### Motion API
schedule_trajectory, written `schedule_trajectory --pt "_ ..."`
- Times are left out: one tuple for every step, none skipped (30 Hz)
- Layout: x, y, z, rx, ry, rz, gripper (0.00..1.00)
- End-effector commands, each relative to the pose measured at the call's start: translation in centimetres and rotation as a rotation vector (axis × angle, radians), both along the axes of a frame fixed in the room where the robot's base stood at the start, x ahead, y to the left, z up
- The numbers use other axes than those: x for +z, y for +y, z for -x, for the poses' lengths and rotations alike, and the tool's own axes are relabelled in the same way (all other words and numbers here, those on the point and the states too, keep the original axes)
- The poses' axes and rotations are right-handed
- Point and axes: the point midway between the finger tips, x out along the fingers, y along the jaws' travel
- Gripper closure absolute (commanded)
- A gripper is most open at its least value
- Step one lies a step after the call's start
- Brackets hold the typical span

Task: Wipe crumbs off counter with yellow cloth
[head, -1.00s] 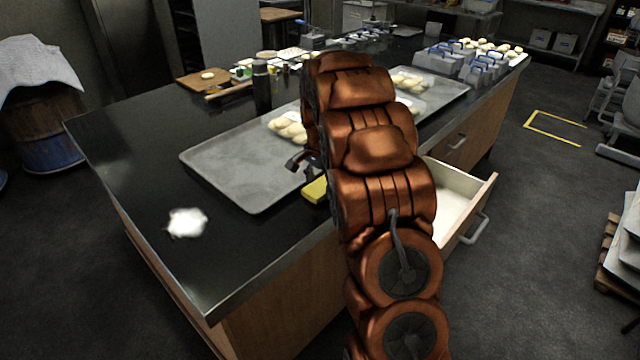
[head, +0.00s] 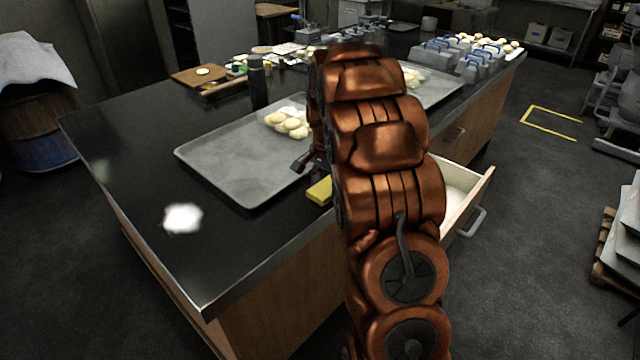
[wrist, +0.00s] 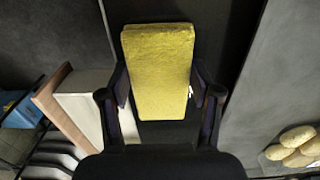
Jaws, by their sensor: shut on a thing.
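The yellow cloth (wrist: 158,72) is a flat rectangular block held between the two fingers of my gripper (wrist: 160,100) in the wrist view. In the head view the cloth (head: 319,191) shows partly at the counter's near edge, right of the large tray, with my arm hiding the rest. My gripper (head: 308,166) is mostly hidden behind the arm there. I cannot tell whether the cloth touches the counter. A white patch (head: 183,218), which looks like the crumbs, lies on the dark counter (head: 240,240) at the near left.
A metal tray (head: 225,165) with dough pieces (head: 287,124) lies on the counter beside the gripper. A dark bottle (head: 258,82) stands behind it. An open drawer (head: 470,208) sticks out right of my arm. The counter's left end is clear around the white patch.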

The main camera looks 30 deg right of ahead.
Motion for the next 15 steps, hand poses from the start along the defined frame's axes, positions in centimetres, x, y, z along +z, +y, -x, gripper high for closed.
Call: schedule_trajectory --pt "0.0 -0.1 0.4 -0.001 -0.001 0.0 0.64" --pt "0.0 -0.1 0.5 -0.001 -0.001 0.001 0.64" --pt "0.0 -0.2 0.7 -0.001 -0.001 0.001 0.64" --pt "0.0 -0.2 0.8 -0.001 -0.001 0.001 0.64" --pt "0.1 -0.2 0.8 -0.001 -0.001 0.001 0.64" --pt "0.1 -0.2 0.9 -0.001 -0.001 0.001 0.64" --pt "0.1 -0.3 0.8 -0.001 -0.001 0.0 0.64" --pt "0.0 -0.4 0.8 -0.001 -0.001 0.0 0.64" --pt "0.0 -0.5 0.8 -0.001 -0.001 0.0 0.64" --pt "0.0 -0.6 0.7 -0.001 -0.001 0.0 0.64" --pt "-0.1 -0.8 0.7 -0.001 -0.001 0.0 0.64" --pt "-0.1 -1.0 0.6 -0.001 -0.001 0.0 0.64" --pt "-0.1 -1.2 0.6 -0.001 -0.001 -0.001 0.64" --pt "-0.2 -1.4 0.5 -0.001 0.0 -0.001 0.64" --pt "-0.2 -1.7 0.5 -0.001 0.0 -0.001 0.64"
